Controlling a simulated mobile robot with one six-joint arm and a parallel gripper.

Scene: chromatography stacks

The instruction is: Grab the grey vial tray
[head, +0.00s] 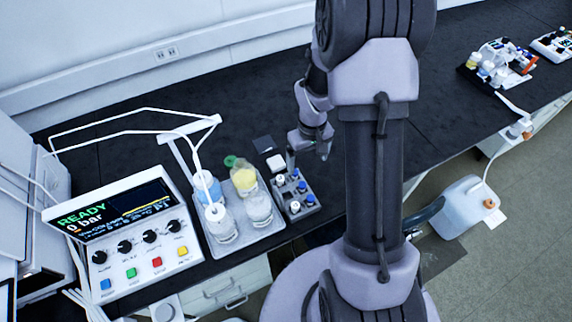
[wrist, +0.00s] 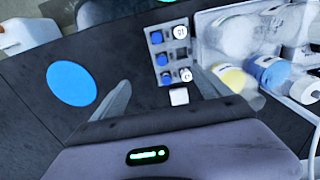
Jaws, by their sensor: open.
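The grey vial tray (head: 296,205) stands on the black bench, right of the bottle tray. It holds several vials with blue or white caps. In the wrist view the grey vial tray (wrist: 154,49) lies ahead of my fingertips, with one empty slot showing. My gripper (head: 308,154) is open and empty, just behind the tray in the head view. In the wrist view my gripper (wrist: 160,78) has its two fingers spread on either side of the tray's near end. I cannot tell its height above the bench.
A small white block (wrist: 179,97) sits at the tray's near end. The bottle tray (head: 238,242) with several bottles stands close beside it. A control box (head: 140,240) is further left. A blue disc (wrist: 72,83) lies on otherwise clear bench.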

